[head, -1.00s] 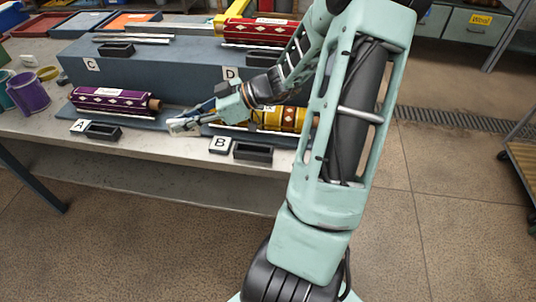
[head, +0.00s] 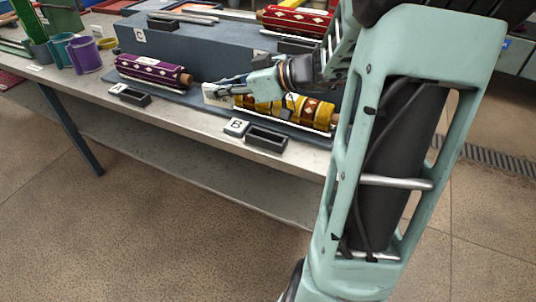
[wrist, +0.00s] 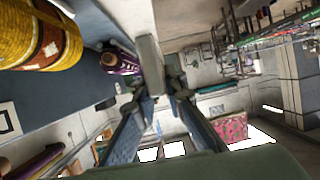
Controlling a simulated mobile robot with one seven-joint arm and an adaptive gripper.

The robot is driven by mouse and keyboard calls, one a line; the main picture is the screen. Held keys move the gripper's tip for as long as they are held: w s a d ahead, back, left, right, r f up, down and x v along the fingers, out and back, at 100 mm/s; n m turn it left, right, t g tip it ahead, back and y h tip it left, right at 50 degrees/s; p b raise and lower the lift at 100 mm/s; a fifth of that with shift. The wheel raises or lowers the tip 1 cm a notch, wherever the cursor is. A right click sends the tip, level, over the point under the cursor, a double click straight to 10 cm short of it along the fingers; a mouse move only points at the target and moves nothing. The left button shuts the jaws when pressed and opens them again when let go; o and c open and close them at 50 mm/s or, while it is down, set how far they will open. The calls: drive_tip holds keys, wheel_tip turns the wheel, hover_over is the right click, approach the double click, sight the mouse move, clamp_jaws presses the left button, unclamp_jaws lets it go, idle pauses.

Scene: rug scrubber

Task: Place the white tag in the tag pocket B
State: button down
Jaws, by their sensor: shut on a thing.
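The white tag (head: 216,95) is held in my gripper (head: 226,90) above the bench, between the purple and yellow rolls. In the wrist view the tag (wrist: 149,60) is a pale slab between the two finger ends of my gripper (wrist: 160,93), which is shut on it. Tag pocket B (head: 267,138) is a small black open-topped tray at the bench's front edge, right of the white B label (head: 236,127). The pocket looks empty and lies to the right of and nearer than the tag. I cannot make out the pocket in the wrist view.
The yellow patterned roll (head: 292,108) lies behind pocket B, close to my gripper. The purple roll (head: 152,70) and pocket A (head: 134,97) are to the left. A raised blue-grey step (head: 215,47) runs behind. Cups (head: 84,54) stand at the far left.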

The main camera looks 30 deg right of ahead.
sight(233, 95)
wheel_tip(233, 95, up, 4)
drive_tip(key=a+f+m+b, duration=0.1)
drive_tip(key=a+b, duration=0.1)
drive_tip(key=shift+t+h, duration=0.3)
drive_tip(key=shift+h, duration=0.2)
drive_tip(key=s+d+f, duration=0.1)
drive_tip(key=d, duration=0.1)
drive_tip(key=s+d+f, duration=0.1)
drive_tip(key=s+d, duration=0.2)
drive_tip(key=d, duration=0.1)
drive_tip(key=shift+s+d+f, duration=0.2)
drive_tip(key=shift+s+f, duration=0.15)
drive_tip(key=shift+f, duration=0.05)
drive_tip(key=s+d+f, duration=0.2)
drive_tip(key=f, duration=0.1)
drive_tip(key=d+f, duration=0.1)
drive_tip(key=f, duration=0.1)
drive_tip(key=shift+s+d+b, duration=0.3)
drive_tip(key=shift+s+b, duration=0.1)
drive_tip(key=shift+s+d+f, duration=0.25)
drive_tip(key=shift+d+f, duration=0.05)
drive_tip(key=shift+f, duration=0.2)
drive_tip(key=shift+s+d+f, duration=0.15)
drive_tip(key=shift+f, duration=1.55)
drive_tip(key=shift+f+b, duration=0.15)
drive_tip(key=shift+b, duration=0.35)
drive_tip(key=c, duration=2)
unclamp_jaws()
